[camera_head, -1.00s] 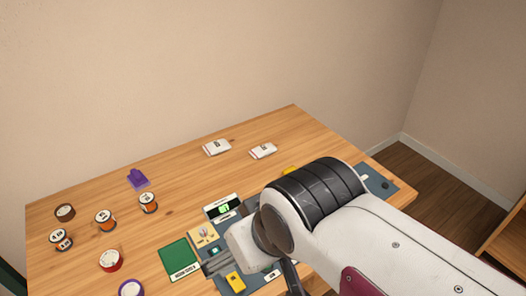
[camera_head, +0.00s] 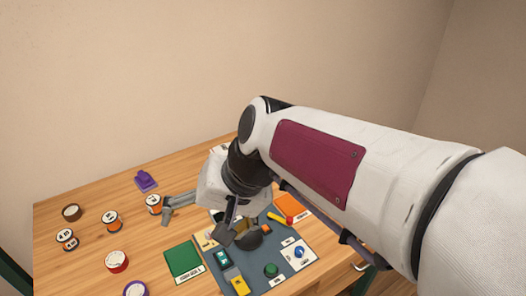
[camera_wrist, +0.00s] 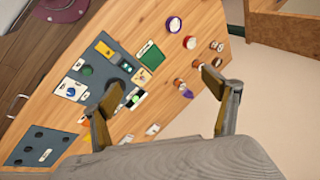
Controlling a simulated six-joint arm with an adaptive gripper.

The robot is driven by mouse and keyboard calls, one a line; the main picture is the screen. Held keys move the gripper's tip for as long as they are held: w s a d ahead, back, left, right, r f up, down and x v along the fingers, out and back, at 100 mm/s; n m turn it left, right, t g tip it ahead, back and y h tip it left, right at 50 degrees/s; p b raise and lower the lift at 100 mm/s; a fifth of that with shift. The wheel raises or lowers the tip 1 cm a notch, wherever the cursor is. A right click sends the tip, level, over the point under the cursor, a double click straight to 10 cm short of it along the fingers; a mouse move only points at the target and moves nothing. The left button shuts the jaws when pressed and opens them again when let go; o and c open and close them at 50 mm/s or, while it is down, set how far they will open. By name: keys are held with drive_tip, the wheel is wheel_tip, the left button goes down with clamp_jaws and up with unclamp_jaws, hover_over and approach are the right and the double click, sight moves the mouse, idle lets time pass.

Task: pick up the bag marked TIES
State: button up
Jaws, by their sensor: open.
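Two small white bags lie on the wooden table in the wrist view, one white bag (camera_wrist: 153,129) and another white bag (camera_wrist: 126,138) beside it. Their print is too small to read, so I cannot tell which is marked TIES. In the head view my arm hides most or all of both bags. My gripper (camera_head: 195,230) is open and empty above the table, its fingers spread wide. In the wrist view my gripper (camera_wrist: 160,92) shows one finger to each side, with the bags beyond and between them, apart from both fingers.
A grey-blue mat (camera_head: 253,284) with several small devices lies below my gripper. A green pad (camera_head: 184,260) is left of it. Several round rolls, one red roll (camera_head: 117,261), and a purple item (camera_head: 145,180) stand at left. A wall is behind.

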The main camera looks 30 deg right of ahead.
drive_tip(key=w+d+f+m+t+y, duration=0.15)
drive_tip(key=w+m, duration=0.25)
drive_tip(key=w, duration=0.4)
drive_tip(key=w+d+m+y, duration=0.1)
drive_tip(key=w+m+y, duration=0.1)
drive_tip(key=w+m, duration=0.35)
drive_tip(key=w+d+f+m+t, duration=0.2)
drive_tip(key=w+d+m, duration=0.1)
drive_tip(key=w+d, duration=0.3)
drive_tip(key=w+d+f+m+t, duration=0.1)
drive_tip(key=w+d+f+m, duration=0.2)
drive_tip(key=w, duration=0.4)
drive_tip(key=w+d+f+m+t+h, duration=0.1)
drive_tip(key=w+d+f+m+h, duration=0.1)
drive_tip(key=d+f+m, duration=0.3)
drive_tip(key=w+d+f+m+t+h, duration=0.2)
drive_tip(key=d+f+m, duration=0.3)
drive_tip(key=d, duration=0.9)
drive_tip(key=w+d+f+m+t+h, duration=0.1)
drive_tip(key=w+d+f+m+h, duration=0.1)
drive_tip(key=d+f+m, duration=0.3)
drive_tip(key=shift+w+d+f+t+h, duration=0.15)
drive_tip(key=shift+d+f+h, duration=0.15)
drive_tip(key=shift+d+f, duration=0.9)
drive_tip(key=shift+w+d+f+t+h, duration=0.1)
drive_tip(key=shift+d+f+h, duration=0.15)
drive_tip(key=shift+d+f, duration=0.9)
drive_tip(key=shift+d+r, duration=0.1)
drive_tip(key=shift+x, duration=1.3)
drive_tip(key=shift+w, duration=0.15)
